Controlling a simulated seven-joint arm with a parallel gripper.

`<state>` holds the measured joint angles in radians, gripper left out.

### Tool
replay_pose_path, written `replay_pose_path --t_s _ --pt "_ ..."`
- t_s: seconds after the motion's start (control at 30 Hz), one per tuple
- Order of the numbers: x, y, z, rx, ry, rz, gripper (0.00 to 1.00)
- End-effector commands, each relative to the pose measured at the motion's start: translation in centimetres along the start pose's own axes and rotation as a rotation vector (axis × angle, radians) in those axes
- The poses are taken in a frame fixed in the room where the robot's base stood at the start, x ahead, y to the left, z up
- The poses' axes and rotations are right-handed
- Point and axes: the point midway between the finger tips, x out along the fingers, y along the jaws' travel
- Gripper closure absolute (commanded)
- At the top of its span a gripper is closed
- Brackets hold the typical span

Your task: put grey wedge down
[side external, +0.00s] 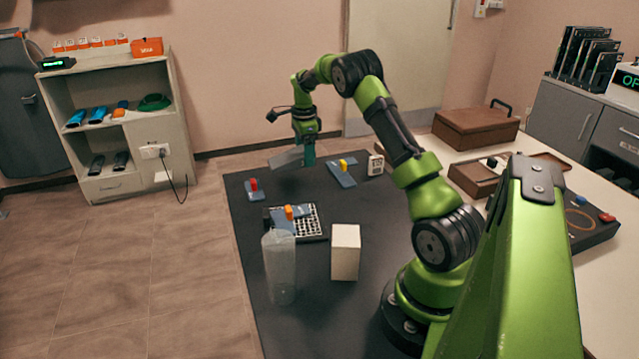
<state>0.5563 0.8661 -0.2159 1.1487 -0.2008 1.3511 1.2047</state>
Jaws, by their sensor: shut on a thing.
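My gripper (308,152) is shut on the grey wedge (287,157). The wedge is a pale grey, slanted piece that sticks out to the left of the fingers. My gripper points down over the far part of the dark mat (365,208). The wedge appears to be above the mat, but I cannot tell the exact gap. The fingers hide the wedge's right end.
A blue piece with a yellow knob (342,172) and a small white box (375,165) lie right of my gripper. A blue piece with a red knob (253,188) is at left. Nearer stand a black-and-white grid tray (312,226), a translucent cylinder (279,270) and a white block (345,252).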

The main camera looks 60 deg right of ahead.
Motion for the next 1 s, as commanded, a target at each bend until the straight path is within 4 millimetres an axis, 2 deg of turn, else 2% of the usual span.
replay_pose_path --t_s 0.33,0.8,0.83,0.97,1.0 --pt "4.8 0.0 -0.1 -0.001 0.0 0.0 0.56" --pt "5.7 0.0 0.0 -0.002 0.0 -0.001 0.56" --pt "5.6 0.0 -0.1 -0.002 0.0 -0.002 0.21" --pt "5.6 0.0 0.0 -0.002 0.0 -0.002 0.01" --pt "5.6 0.0 0.0 -0.002 0.0 -0.002 0.0"
